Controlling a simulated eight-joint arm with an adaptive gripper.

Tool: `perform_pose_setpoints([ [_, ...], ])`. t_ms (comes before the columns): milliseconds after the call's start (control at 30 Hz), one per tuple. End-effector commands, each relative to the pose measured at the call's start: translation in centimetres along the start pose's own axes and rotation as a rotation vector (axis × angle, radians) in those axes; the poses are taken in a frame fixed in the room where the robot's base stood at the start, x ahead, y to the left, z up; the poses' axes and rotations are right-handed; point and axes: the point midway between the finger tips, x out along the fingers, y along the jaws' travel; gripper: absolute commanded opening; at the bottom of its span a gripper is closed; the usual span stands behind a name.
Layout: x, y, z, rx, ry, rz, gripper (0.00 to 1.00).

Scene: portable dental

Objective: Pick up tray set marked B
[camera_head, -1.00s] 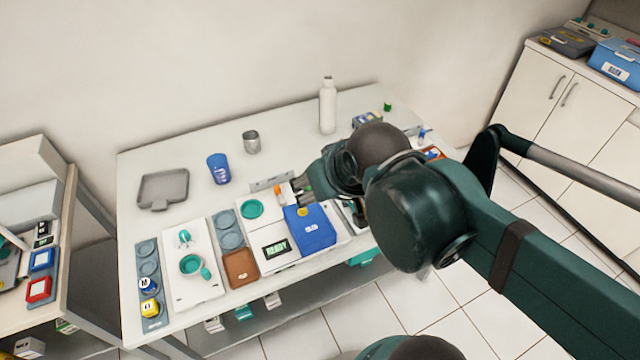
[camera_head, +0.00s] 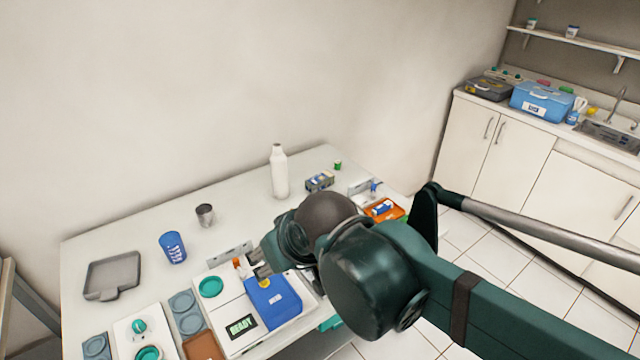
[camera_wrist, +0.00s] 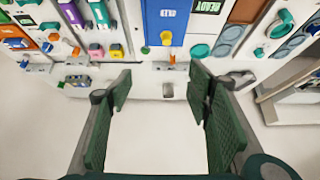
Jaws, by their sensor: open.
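I cannot read a B mark on any tray. An orange tray (camera_head: 388,209) holding a blue-and-white item lies at the right end of the white table. In the wrist view, an orange-edged tray (camera_wrist: 12,32) is at the far left edge, and small coloured items lie between it and the blue box (camera_wrist: 165,22). My gripper (camera_head: 262,272) appears near the blue box in the head view, partly hidden by my arm.
A white bottle (camera_head: 279,172), a blue cup (camera_head: 172,248), a metal cup (camera_head: 205,214) and a grey tray (camera_head: 112,276) stand on the table. The READY display (camera_head: 241,326) is near the blue box. Cabinets with a blue case (camera_head: 541,102) stand at the right.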

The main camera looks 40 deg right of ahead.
Motion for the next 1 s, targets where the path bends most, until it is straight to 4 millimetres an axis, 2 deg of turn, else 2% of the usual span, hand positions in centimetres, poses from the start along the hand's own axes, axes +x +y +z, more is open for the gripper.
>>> perform_pose_setpoints([
  [633, -0.1, 0.2, -0.5, 0.012, -0.005, 0.002, 0.51],
  [833, -0.1, 0.8, -2.3, 0.054, -0.023, 0.011, 0.51],
  [1000, 0.0, 1.8, -4.8, 0.115, -0.049, 0.024, 0.51],
])
